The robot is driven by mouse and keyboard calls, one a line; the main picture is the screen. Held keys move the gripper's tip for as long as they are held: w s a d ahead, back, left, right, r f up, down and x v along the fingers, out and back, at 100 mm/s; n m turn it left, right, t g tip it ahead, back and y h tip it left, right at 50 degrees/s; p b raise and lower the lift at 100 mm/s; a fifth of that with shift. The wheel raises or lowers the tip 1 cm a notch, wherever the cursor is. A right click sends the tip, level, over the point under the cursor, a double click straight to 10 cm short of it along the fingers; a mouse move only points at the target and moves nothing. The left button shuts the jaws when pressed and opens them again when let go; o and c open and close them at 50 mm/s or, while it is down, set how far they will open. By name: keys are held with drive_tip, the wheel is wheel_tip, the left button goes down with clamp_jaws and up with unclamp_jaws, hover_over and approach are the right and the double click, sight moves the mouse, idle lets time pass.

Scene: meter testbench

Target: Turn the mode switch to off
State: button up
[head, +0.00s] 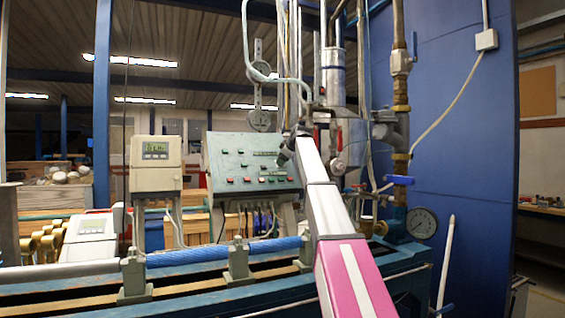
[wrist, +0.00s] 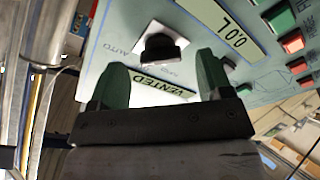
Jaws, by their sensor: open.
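The mode switch (wrist: 161,47) is a black knob on a white plate, with the word AUTO beside it, in the upper middle of the wrist view. My gripper (wrist: 163,78) is open, its two green fingers apart and pointing at the panel. The knob lies just beyond and between the fingertips, and nothing is held. I cannot tell whether a finger touches the panel. In the head view my gripper (head: 287,152) is at the right side of the green control panel (head: 222,150), and the arm hides the switch there. The knob's exact setting is unclear.
A label reading VENTED (wrist: 165,88) and a 0.0L display (wrist: 222,20) are near the knob. Red and green buttons (wrist: 292,42) are at the right. Pipes and a valve (head: 338,163) stand close right of my arm.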

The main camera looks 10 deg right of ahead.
drive_tip(key=shift+x, duration=0.95)
drive_tip(key=c, duration=0.9)
drive_tip(key=shift+n, duration=0.3)
drive_tip(key=n, duration=0.3)
drive_tip(key=shift+n, duration=0.4)
drive_tip(key=shift+n+g, duration=0.4)
drive_tip(key=shift+n, duration=1.8)
